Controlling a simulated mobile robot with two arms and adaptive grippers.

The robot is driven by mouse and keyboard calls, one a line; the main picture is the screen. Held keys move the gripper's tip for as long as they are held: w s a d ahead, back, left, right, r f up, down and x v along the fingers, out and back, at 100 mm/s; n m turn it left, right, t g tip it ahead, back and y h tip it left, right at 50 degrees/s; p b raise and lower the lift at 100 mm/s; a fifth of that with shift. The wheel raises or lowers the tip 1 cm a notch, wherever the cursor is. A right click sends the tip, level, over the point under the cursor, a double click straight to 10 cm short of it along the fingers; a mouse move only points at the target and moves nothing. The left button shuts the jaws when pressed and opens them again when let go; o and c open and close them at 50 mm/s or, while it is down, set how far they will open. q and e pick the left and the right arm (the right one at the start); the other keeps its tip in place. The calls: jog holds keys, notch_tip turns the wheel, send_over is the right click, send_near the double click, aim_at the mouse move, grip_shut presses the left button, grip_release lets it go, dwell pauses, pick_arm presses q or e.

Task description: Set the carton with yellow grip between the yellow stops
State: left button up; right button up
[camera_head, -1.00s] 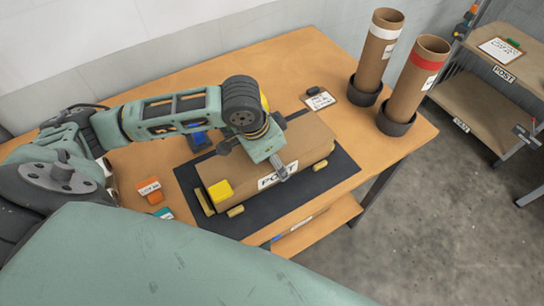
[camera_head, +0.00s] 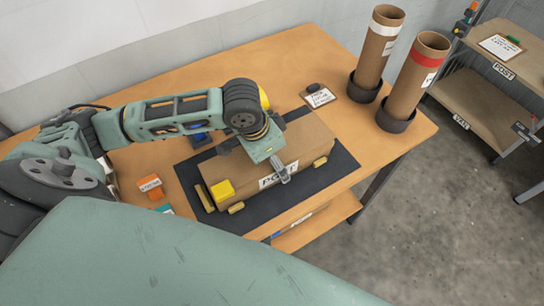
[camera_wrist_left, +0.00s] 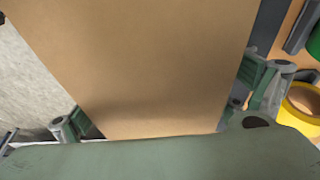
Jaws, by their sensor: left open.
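The brown carton (camera_head: 308,143) with a POST label lies flat on a dark mat (camera_head: 345,173). A yellow block (camera_head: 222,190), seemingly its grip, is at its left end. Small yellow stops lie around it: one at the left (camera_head: 205,199), one at the front left (camera_head: 236,208) and one at the front right (camera_head: 320,162). My left gripper (camera_head: 270,160) is over the carton from above, open, with one finger down its front face. In the left wrist view the carton (camera_wrist_left: 140,60) fills the space between the fingers; contact is unclear. The carton's far side is hidden. My right gripper is not in view.
Two cardboard tubes, one white-banded (camera_head: 380,45) and one red-banded (camera_head: 414,80), stand in dark cups at the table's right. A shelf rack (camera_head: 490,95) stands beyond.

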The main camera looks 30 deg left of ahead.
pick_arm(q)
jog(key=shift+r, duration=0.15)
jog(key=shift+w+r, duration=0.15)
jog(key=shift+r, duration=0.15)
jog(key=v, duration=1.2)
jog(key=shift+d+r, duration=0.1)
jog(key=shift+r, duration=0.15)
jog(key=shift+f, duration=0.1)
